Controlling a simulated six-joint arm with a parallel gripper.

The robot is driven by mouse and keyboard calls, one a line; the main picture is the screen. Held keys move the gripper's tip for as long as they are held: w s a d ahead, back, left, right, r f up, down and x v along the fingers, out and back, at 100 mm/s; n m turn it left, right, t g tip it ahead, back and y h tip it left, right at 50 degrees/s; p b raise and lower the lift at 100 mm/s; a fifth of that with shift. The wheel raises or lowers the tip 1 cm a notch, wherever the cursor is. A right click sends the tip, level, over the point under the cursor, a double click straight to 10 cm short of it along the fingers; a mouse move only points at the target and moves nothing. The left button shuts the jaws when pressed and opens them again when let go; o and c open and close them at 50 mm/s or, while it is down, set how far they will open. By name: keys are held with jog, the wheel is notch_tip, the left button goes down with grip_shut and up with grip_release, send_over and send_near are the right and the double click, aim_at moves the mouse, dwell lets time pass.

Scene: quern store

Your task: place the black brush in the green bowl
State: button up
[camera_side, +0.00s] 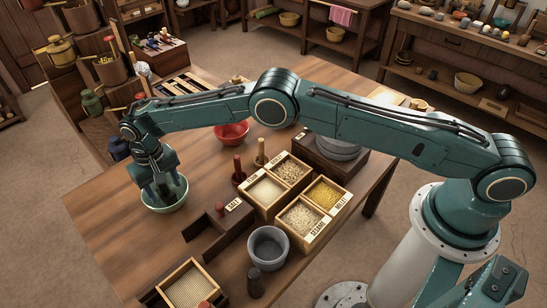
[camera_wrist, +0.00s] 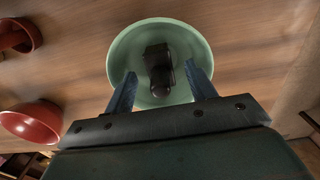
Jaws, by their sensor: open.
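The green bowl (camera_wrist: 118,60) stands on the table, and in the side view it (camera_side: 176,206) is under my gripper at the left of the table. The black brush (camera_wrist: 158,68) lies inside the bowl in the wrist view. In the side view the brush cannot be made out behind my gripper and the bowl wall. My gripper (camera_wrist: 160,85) is open, with its two fingers apart on either side of the brush, over the near part of the bowl. Whether the fingers touch the bowl or the brush cannot be told.
A red bowl (camera_side: 232,133) stands behind and right of the green bowl. Bare table lies left and in front of the green bowl.

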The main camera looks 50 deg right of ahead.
jog(key=shift+r, duration=3.5)
